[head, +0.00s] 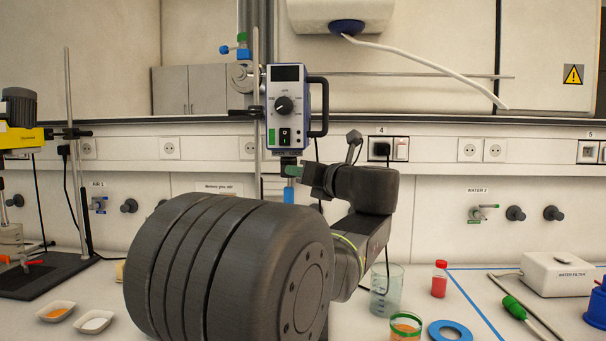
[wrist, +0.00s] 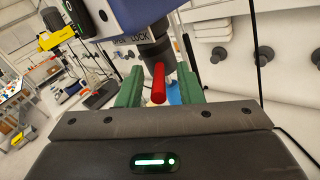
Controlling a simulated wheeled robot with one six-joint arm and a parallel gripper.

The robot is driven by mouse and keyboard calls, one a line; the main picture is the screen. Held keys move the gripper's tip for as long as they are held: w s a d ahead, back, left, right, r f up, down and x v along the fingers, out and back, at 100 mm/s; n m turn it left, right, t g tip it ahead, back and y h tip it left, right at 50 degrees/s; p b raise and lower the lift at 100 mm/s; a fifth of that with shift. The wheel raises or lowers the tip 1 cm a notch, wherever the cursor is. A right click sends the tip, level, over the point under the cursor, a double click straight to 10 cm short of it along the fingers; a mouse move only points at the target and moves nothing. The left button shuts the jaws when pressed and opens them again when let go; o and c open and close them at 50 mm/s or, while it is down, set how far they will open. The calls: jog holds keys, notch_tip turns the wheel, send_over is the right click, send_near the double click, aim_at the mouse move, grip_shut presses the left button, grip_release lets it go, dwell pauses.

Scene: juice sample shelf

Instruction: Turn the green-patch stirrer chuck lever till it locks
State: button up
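The stirrer (head: 287,105) is a blue and white box with a dial, a switch and a green patch (head: 271,137), clamped on a stand. In the wrist view its dark chuck (wrist: 152,48) hangs below the body, under a label reading OPEN and LOCK (wrist: 139,39). A red lever (wrist: 158,86) sticks out from the chuck toward the wrist camera, under the LOCK side. My gripper (wrist: 159,72) is open, its green fingers on either side of the lever with gaps visible. In the head view my gripper (head: 303,172) is just below the stirrer; the lever is not discernible there.
A beaker (head: 387,290), a red-capped bottle (head: 439,279), a green-rimmed jar (head: 405,328) and a blue ring (head: 450,330) stand on the bench at right. A yellow stirrer (head: 22,137) on a stand is at far left. A black side handle (head: 320,106) projects beside the stirrer.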

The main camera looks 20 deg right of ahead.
jog(key=shift+s, duration=0.1)
jog(key=b+v, duration=0.1)
jog(key=v, duration=1.2)
jog(key=shift+s+d, duration=0.2)
jog(key=shift+s, duration=0.15)
jog(key=shift+w, duration=0.15)
jog(key=p+x, duration=0.1)
jog(key=x, duration=1.2)
jog(key=shift+w+a, duration=0.2)
jog(key=shift+w, duration=0.1)
jog(key=shift+s, duration=0.1)
